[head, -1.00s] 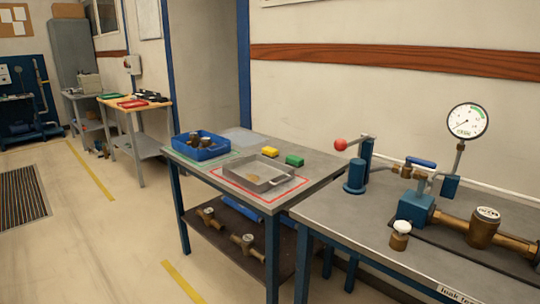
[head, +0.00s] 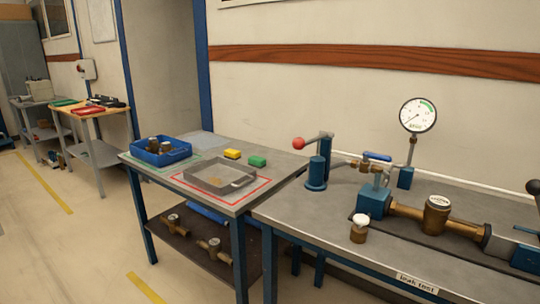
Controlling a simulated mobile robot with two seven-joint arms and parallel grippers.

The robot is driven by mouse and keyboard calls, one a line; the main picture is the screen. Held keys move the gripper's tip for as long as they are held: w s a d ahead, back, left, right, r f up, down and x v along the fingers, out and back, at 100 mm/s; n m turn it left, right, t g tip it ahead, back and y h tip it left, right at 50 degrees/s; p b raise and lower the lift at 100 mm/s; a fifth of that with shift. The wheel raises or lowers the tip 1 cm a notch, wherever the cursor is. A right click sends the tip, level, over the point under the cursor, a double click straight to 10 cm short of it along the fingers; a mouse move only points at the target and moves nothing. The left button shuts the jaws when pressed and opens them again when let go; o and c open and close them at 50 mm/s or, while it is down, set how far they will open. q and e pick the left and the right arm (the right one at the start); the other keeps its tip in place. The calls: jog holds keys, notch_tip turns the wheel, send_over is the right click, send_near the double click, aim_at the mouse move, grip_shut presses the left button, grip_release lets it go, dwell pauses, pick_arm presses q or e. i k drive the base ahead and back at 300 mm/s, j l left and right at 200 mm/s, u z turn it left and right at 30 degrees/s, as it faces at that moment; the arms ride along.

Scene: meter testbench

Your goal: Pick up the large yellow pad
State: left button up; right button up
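A small yellow block-shaped pad (head: 232,154) lies on the grey table in the middle, near its back edge. A green pad (head: 257,161) of similar size lies just to its right. It is the only yellow pad I can make out on this table. Neither of my grippers shows in the head view.
A blue bin (head: 160,152) with meter parts stands at the table's left. A grey metal tray (head: 220,178) sits inside a red outline in front of the pads. The test bench (head: 330,222) with gauge and brass pipework adjoins on the right. The floor at left (head: 75,255) is clear.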

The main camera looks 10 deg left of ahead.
aim_at(231, 154)
jog(key=i+j+z, duration=0.1)
jog(key=z, duration=0.4)
jog(key=j+z, duration=0.45)
jog(key=i+j+z, duration=0.1)
jog(key=j+z, duration=0.4)
jog(key=j, duration=0.15)
jog(key=j+z, duration=0.3)
jog(key=j, duration=1.05)
jog(key=k+j+z, duration=0.1)
jog(key=j, duration=0.4)
jog(key=k+j, duration=0.1)
jog(key=j, duration=0.45)
